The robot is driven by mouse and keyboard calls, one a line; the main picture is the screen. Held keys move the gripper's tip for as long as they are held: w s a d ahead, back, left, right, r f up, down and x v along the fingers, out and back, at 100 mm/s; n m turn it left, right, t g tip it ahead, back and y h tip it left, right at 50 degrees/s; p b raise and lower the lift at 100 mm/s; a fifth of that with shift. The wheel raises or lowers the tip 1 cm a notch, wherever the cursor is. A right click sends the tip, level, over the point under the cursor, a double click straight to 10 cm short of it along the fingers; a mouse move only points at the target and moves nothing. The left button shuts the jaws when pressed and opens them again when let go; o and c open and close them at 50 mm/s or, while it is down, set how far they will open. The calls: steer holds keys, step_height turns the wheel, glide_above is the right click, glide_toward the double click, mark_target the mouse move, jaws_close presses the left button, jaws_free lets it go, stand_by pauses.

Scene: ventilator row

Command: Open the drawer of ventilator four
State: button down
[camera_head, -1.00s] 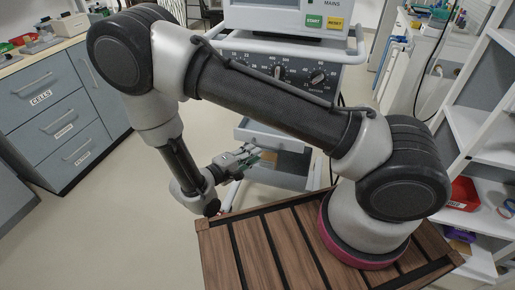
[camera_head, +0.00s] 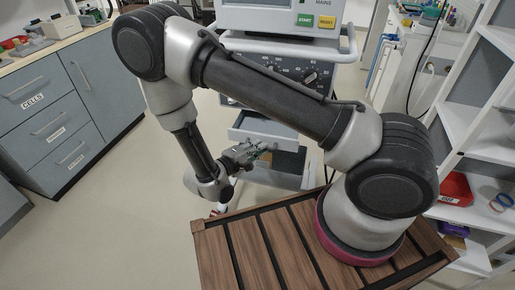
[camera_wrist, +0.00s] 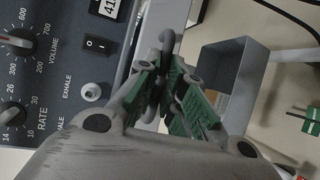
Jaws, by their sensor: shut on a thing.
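The ventilator (camera_head: 280,72) stands ahead of me, with START and RESET buttons above a dark knob panel, which also shows in the wrist view (camera_wrist: 60,75). Its pale grey drawer (camera_head: 262,133) juts out below the panel in the head view. In the wrist view the drawer (camera_wrist: 243,62) shows as a hollow grey tray, out from the body. My gripper (camera_head: 256,152) is at the drawer's front. The pads hide part of the handle.
A grey-blue drawer cabinet (camera_head: 60,120) stands at the left. White shelves with a red bin (camera_head: 456,188) are close on the right. My slatted wooden top is in front. The floor between cabinet and ventilator is clear.

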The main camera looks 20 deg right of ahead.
steer(key=shift+s+a, duration=0.5)
steer(key=shift+s, duration=0.2)
steer(key=c, duration=1.8)
jaws_free()
steer(key=v, duration=1.2)
